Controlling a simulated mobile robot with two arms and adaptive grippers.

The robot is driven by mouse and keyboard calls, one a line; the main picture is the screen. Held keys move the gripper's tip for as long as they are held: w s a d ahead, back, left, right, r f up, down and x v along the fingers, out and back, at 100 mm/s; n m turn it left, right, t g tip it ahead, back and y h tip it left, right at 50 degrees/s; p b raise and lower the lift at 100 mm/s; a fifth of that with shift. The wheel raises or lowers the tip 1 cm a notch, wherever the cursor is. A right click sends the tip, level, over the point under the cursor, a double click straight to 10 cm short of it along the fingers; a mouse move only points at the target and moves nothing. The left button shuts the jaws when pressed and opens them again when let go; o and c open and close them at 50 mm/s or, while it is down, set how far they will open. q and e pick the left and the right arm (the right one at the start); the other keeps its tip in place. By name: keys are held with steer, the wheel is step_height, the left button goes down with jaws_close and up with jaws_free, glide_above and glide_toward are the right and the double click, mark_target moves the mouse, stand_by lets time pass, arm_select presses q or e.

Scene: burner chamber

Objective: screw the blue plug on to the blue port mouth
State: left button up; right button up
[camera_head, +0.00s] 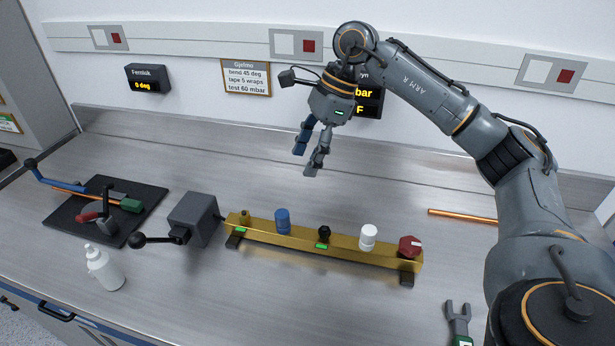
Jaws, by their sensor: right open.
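A blue cylindrical piece (282,220) stands upright on the brass bar (345,251), left of its middle. It looks like the blue plug, and I cannot tell whether it is seated on a port mouth beneath it, which is hidden. My right gripper (305,161) hangs above and behind the bar, fingers pointing down, open and apart from the blue piece. One of its fingers looks blue, the other grey. My left gripper is not in view.
The bar also carries a small brass fitting (245,217), a black knob (324,232), a white cap (368,237) and a red knob (410,246). A grey lever box (195,217) adjoins its left end.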

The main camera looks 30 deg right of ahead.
mark_target(286, 212)
arm_select(q)
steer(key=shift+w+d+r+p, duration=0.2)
steer(key=shift+p, duration=0.65)
arm_select(e)
steer(key=x, duration=1.6)
steer(key=shift+s+d+f, duration=0.1)
steer(key=shift+d+f, duration=0.05)
steer(key=shift+d, duration=0.15)
jaws_close()
jaws_free()
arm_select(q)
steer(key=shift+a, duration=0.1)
